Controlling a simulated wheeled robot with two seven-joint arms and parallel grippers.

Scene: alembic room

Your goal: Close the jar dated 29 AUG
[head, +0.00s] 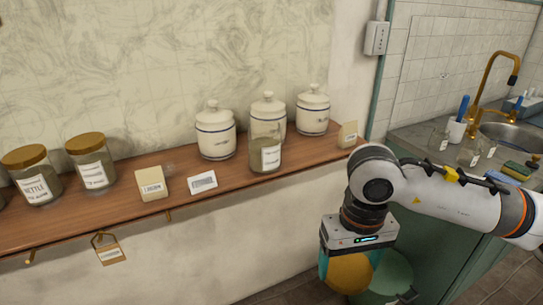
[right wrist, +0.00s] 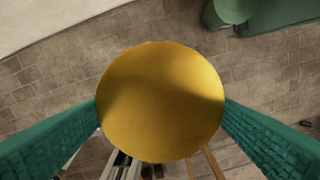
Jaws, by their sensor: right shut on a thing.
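My right gripper (head: 347,262) is shut on a round gold lid (head: 350,273), out in front of the shelf and below its level. The lid fills the middle of the right wrist view (right wrist: 160,102), between the two teal fingers. A glass jar (head: 265,148) without a lid stands on the wooden shelf, in front of the white canisters. It has a white label and greenish-brown contents, but its date is too small to read. The gripper is to the right of this jar and apart from it. My left gripper is not in view.
The shelf (head: 110,203) also holds two gold-lidded jars (head: 90,162) (head: 35,176), small cards (head: 203,182) and three white canisters (head: 215,132). A card hangs below the shelf (head: 110,254). At right is a counter with a sink (head: 510,133) and brass tap. A green round object (head: 392,275) is on the floor.

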